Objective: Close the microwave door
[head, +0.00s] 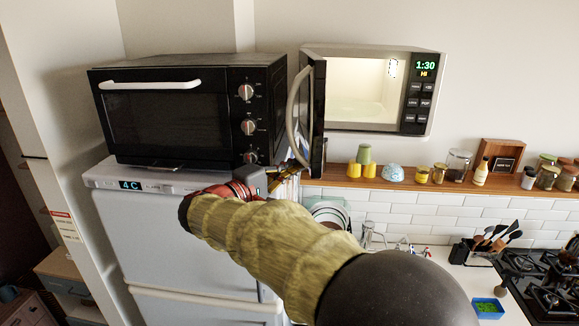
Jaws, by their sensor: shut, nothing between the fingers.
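The microwave (424,62) hangs at the upper middle right of the head view, lit inside, with its display reading 1:30. Its door (318,110) stands wide open, swung out toward me on the left side, with a curved pale handle (292,112) facing left. My gripper (285,168) is near the door's lower end, just below and left of it. It is shut and empty. The fingertips are small and partly hidden, and I cannot tell whether they touch the door.
A black toaster oven (170,120) stands on the white fridge (150,225), close left of the door. A wooden shelf (345,182) with cups and jars runs below the microwave. A hob (545,285) is at the lower right. The wall right of the microwave is clear.

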